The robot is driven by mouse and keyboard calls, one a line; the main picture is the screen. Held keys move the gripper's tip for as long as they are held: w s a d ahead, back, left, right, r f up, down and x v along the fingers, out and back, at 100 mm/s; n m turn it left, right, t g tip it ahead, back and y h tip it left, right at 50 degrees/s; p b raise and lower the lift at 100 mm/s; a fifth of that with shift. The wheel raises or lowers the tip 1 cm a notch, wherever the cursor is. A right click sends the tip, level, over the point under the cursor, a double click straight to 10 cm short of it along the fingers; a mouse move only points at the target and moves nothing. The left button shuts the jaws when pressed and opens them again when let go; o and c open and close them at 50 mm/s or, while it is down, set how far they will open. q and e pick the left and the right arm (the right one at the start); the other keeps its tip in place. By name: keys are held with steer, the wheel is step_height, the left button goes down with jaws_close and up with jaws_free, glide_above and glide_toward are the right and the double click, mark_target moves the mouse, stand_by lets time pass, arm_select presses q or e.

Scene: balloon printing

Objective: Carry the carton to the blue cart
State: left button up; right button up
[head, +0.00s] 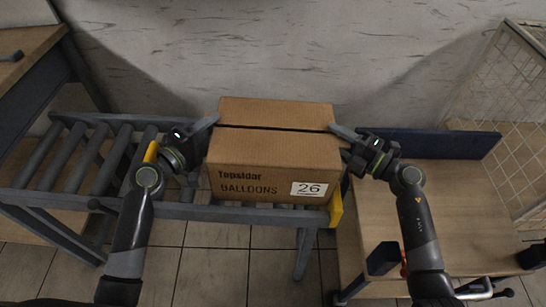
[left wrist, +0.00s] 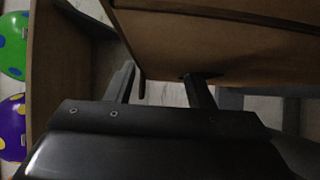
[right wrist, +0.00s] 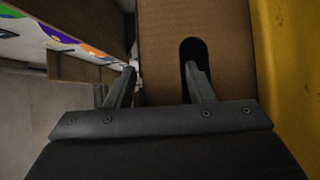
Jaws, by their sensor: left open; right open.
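The carton (head: 275,166), brown cardboard labelled "Topsidor BALLOONS" with a white "26" label, rests at the right end of the grey roller conveyor. My left gripper (head: 206,127) is open at its left side. In the left wrist view one finger reaches a dark hand hole in the carton (left wrist: 215,45). My right gripper (head: 345,136) is open at its right side. In the right wrist view one finger is at the carton's dark slot (right wrist: 157,55), the other outside its edge. Whether the fingertips touch is unclear. The blue cart (head: 455,200), wood-topped with a dark blue end panel, stands at right.
The roller conveyor (head: 75,158) runs left from the carton, with yellow end pieces (head: 336,207). A wooden table (head: 28,50) is at upper left. A mesh panel (head: 510,80) stands behind the cart. The cart's top looks clear apart from my right arm over it.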

steer(key=shift+a, duration=0.1)
arm_select(q)
steer(key=c, duration=0.9)
arm_select(e)
steer(key=c, duration=0.9)
arm_select(q)
steer(key=shift+o, duration=0.2)
arm_select(e)
steer(key=shift+o, duration=0.2)
arm_select(q)
steer(key=shift+r, duration=0.15)
arm_select(e)
steer(key=shift+r, duration=0.2)
